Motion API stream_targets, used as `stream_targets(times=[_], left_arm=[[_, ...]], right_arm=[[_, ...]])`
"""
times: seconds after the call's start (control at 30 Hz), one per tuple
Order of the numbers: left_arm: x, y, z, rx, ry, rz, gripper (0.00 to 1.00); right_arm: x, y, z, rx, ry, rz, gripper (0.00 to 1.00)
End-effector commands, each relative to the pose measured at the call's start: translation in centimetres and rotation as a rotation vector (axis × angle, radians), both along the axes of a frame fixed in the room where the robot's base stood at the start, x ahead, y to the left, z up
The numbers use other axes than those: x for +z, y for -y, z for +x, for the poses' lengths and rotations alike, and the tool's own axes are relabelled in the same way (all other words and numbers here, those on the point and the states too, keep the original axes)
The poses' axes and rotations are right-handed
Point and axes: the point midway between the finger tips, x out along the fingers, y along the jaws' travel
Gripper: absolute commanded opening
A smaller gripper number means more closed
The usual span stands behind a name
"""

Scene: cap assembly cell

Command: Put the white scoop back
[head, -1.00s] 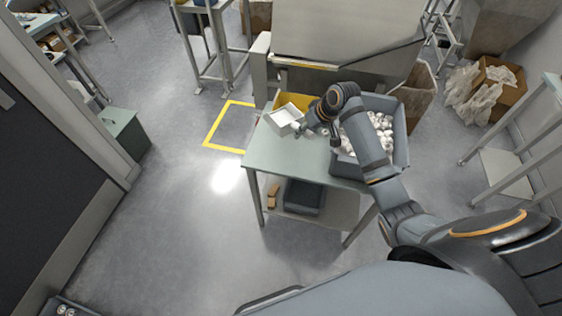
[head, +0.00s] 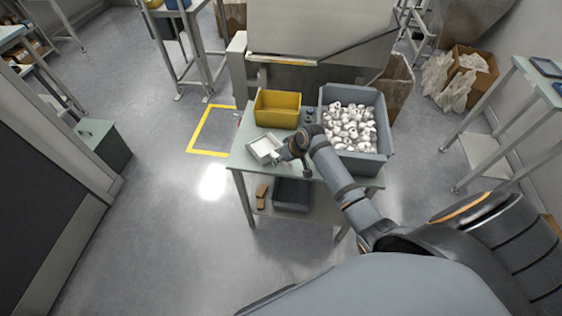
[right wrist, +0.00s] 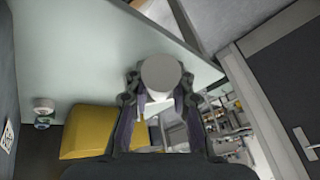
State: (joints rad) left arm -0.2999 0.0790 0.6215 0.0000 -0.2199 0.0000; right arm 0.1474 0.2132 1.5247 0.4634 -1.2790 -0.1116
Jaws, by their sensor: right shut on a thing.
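The white scoop (head: 264,149) is at the left part of the grey-green table (head: 245,166), in front of the yellow bin. My right gripper (head: 285,155) is at the scoop's right side and shut on its handle. In the right wrist view the gripper (right wrist: 158,100) has its fingers on both sides of a pale round handle end (right wrist: 161,72). Most of the scoop is hidden there. I cannot tell whether the scoop touches the table top. My left gripper is not in view.
A yellow bin (head: 278,117) stands at the table's back left. A large grey bin (head: 375,160) with many white parts fills the right side. A dark bin (head: 292,196) sits on the lower shelf. A machine (head: 310,35) stands behind the table.

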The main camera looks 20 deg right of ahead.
Motion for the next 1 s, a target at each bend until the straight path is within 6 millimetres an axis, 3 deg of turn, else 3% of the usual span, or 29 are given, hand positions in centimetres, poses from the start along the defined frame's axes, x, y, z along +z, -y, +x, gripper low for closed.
stream_targets(times=[0.4, 0.43, 0.57, 0.87, 1.0], left_arm=[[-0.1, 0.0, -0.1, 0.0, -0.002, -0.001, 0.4], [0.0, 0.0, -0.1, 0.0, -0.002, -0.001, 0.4], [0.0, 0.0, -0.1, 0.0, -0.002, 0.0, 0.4], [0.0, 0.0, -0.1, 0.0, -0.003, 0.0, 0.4], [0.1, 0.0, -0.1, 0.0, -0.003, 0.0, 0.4]], right_arm=[[-1.0, 0.0, 0.1, 0.0, 0.003, 0.0, 0.0], [-1.0, 0.0, 0.1, 0.0, 0.003, 0.0, 0.27], [-1.0, 0.0, 0.1, 0.0, 0.002, 0.0, 0.44], [-0.8, 0.0, 0.1, 0.0, 0.002, 0.0, 0.45], [0.5, 0.5, -0.4, 0.0, 0.006, -0.003, 0.45]])
